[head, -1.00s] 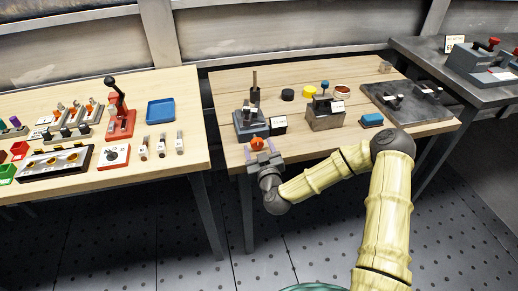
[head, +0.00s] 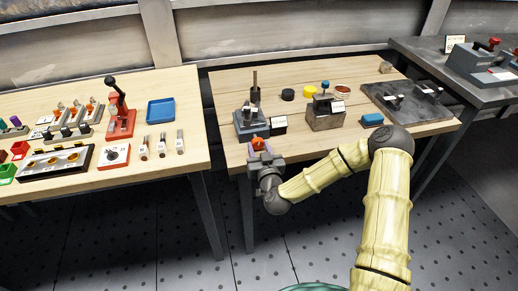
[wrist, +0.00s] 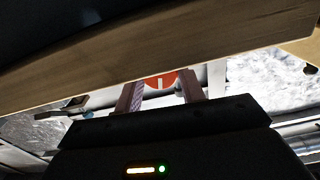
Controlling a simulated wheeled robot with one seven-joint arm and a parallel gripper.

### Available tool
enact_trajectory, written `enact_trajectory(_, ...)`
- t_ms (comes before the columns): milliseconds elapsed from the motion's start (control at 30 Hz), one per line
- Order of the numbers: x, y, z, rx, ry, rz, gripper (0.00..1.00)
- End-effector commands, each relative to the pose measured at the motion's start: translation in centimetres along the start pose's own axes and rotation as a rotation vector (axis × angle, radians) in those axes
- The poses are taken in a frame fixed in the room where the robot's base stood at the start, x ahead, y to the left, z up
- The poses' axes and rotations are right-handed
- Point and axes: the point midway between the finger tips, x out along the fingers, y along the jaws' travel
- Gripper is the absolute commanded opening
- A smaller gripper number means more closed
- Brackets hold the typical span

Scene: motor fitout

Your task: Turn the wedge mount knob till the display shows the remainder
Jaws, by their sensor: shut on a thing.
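The grey wedge mount (head: 249,121) stands at the front left of the middle table. Its orange-red knob (head: 258,143) faces me near the table's front edge. My gripper (head: 260,150) is shut on the knob, with one finger on each side. In the wrist view the knob (wrist: 160,79) shows as a red disc with a pale upright mark between the fingers, partly hidden by the table edge.
The wooden table edge (wrist: 200,38) lies close over my gripper in the wrist view. A gap separates the left table (head: 120,178).

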Motion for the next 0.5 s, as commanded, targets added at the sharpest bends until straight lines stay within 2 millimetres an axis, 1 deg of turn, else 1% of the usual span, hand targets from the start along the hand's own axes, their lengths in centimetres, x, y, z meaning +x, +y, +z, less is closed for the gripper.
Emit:
enact_trajectory(300, 0.0, -0.06, -0.05, 0.208, 0.001, -0.001, 0.16)
enact_trajectory(500, 0.01, -0.05, -0.06, 0.278, 0.001, -0.001, 0.16)
